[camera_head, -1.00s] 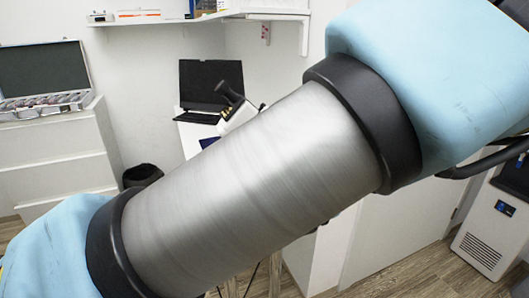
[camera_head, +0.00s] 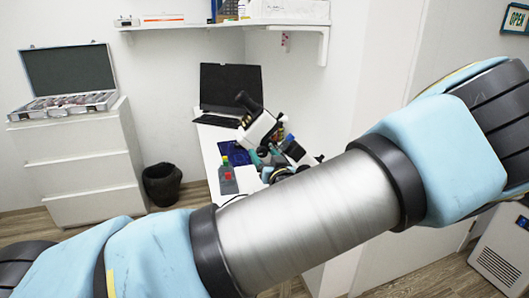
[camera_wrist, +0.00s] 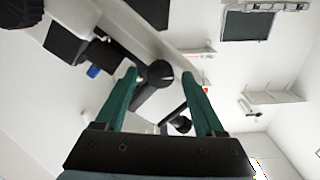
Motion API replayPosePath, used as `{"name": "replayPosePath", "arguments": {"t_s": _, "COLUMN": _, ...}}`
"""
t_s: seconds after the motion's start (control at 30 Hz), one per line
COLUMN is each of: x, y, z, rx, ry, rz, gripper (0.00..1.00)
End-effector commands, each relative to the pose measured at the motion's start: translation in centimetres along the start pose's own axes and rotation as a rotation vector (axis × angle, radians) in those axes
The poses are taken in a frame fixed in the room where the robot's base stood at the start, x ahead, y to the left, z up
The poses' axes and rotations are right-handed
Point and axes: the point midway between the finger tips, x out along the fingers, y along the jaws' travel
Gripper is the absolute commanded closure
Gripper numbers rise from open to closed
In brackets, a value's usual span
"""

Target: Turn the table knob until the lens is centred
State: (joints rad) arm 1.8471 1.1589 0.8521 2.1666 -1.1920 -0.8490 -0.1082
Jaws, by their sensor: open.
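The white and black microscope (camera_head: 258,128) stands on the white desk in the head view, its lower part crowded by small parts and partly hidden by my arm. In the wrist view, my gripper (camera_wrist: 160,75) has two green fingers spread apart. A second dark round part (camera_wrist: 181,124) shows between the fingers lower down. I cannot tell which is the table knob, nor whether a finger touches either. The lens and its centring cannot be made out.
A laptop (camera_head: 230,87) stands behind the microscope. A bottle with a red and green label (camera_head: 227,178) stands on the desk (camera_head: 212,140). An open case (camera_head: 68,82) lies on white drawers at left, with a black bin (camera_head: 162,184) beside them. A shelf hangs above.

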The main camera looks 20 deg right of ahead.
Motion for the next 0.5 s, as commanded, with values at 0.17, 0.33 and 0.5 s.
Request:
{"name": "replayPosePath", "arguments": {"t_s": 0.17, "x": 0.3, "y": -0.02, "z": 0.05, "rx": 0.001, "ry": -0.001, "rz": 0.0, "gripper": 0.29}}
{"name": "replayPosePath", "arguments": {"t_s": 0.33, "x": 0.27, "y": -0.01, "z": 0.05, "rx": 0.001, "ry": -0.001, "rz": 0.0, "gripper": 0.33}}
{"name": "replayPosePath", "arguments": {"t_s": 0.5, "x": 0.26, "y": -0.01, "z": 0.04, "rx": 0.001, "ry": -0.001, "rz": 0.0, "gripper": 0.52}}
